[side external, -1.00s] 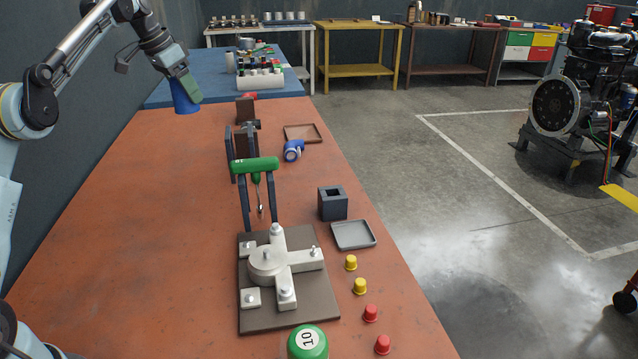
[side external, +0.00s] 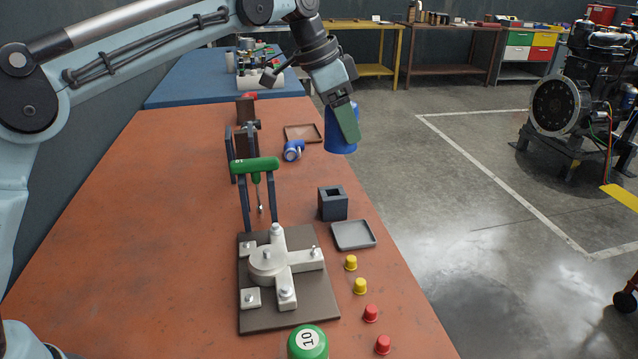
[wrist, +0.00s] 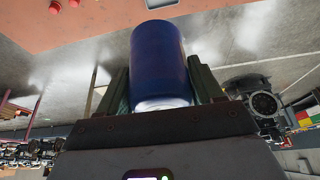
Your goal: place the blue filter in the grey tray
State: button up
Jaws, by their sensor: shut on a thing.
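The blue filter (side external: 338,138) is held in my gripper (side external: 345,118), up in the air near the right edge of the orange table. In the wrist view the filter (wrist: 160,62) stands between the two green fingers, which are shut on it. The grey tray (side external: 366,240) lies flat on the table near its right edge and looks empty. The wrist view does not show the tray clearly.
A dark grey square block (side external: 332,204) with a hole stands just behind the tray. Yellow caps (side external: 351,263) and red caps (side external: 371,313) line the right edge. A brown plate with a pale fixture (side external: 268,262), a green-handled rack (side external: 256,165) and a brown tray (side external: 303,126) stand nearby. The table's left is clear.

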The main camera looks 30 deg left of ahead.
jog(key=s+d+m, duration=0.2)
jog(key=s+d, duration=0.3)
jog(key=d, duration=0.5)
notch_tip(320, 180, down, 11)
jog(key=shift+h, duration=0.3)
jog(key=w+a+f, duration=0.2)
jog(key=w, duration=0.1)
jog(key=w+a+f, duration=0.2)
jog(key=a, duration=0.1)
jog(key=w+a+f, duration=0.3)
jog(key=shift+w+f, duration=0.1)
jog(key=shift+w, duration=0.25)
jog(key=shift+f, duration=2)
jog(key=shift+f, duration=0.1)
jog(key=o, duration=1.3)
jog(key=shift+g, duration=0.3)
